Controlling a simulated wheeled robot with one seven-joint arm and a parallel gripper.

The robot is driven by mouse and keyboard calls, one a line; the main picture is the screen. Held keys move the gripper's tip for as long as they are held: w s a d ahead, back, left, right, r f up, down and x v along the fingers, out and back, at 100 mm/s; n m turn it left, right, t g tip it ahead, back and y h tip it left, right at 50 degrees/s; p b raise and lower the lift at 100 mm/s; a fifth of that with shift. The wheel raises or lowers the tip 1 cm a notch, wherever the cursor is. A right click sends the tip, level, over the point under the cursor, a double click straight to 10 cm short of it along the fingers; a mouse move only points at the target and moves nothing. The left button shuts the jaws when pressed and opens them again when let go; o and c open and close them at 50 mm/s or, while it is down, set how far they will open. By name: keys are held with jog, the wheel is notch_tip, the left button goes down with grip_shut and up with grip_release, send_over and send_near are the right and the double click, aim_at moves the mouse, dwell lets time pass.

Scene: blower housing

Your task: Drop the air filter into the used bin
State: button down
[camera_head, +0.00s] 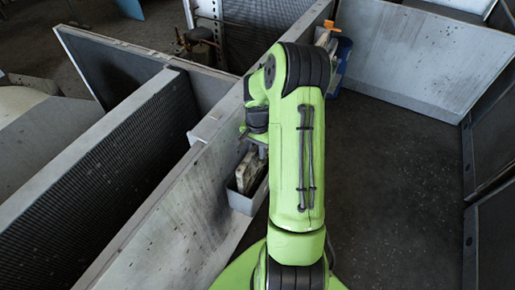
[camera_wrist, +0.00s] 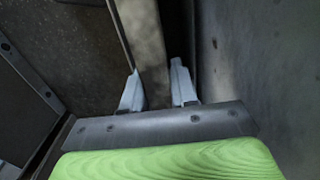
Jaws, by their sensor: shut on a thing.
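My gripper (camera_wrist: 158,88) is shut on the air filter (camera_wrist: 148,38), a pale, flat, dirty panel between its two light fingers in the wrist view. In the head view my gripper (camera_head: 258,149) points down, partly hidden by my green arm. The air filter (camera_head: 243,171) stands tilted there, with its lower part inside or just behind the rim of a small grey open box (camera_head: 239,202) beside the panel wall. I cannot tell whether it touches the box floor. No label shows which container is the used bin.
A blue container (camera_head: 343,62) with an orange-handled thing by it is at the back, partly behind my arm. Grey panel walls (camera_head: 170,235) run along the left, and another (camera_head: 420,60) stands at the back right. The dark floor (camera_head: 395,190) on the right is clear.

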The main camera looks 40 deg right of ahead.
jog(key=c, duration=0.9)
grip_release()
jog(key=a+r+n+h+p, duration=0.1)
jog(key=a+r+n+p, duration=0.3)
jog(key=r, duration=1.5)
jog(key=s+a+r+n+t, duration=0.2)
jog(key=s+a+r+n, duration=0.1)
jog(key=s+a, duration=0.2)
jog(key=s+a+r+n+t, duration=0.1)
jog(key=s+a+r+n, duration=0.2)
jog(key=s+a, duration=0.3)
jog(key=s+a+r+n+t+y, duration=0.1)
jog(key=s+a+r+n+t, duration=0.1)
jog(key=s+a, duration=0.4)
jog(key=shift+a+r+n+t, duration=0.3)
jog(key=shift+a+r+n, duration=0.3)
jog(key=shift+n, duration=0.4)
jog(key=shift+a+f, duration=0.1)
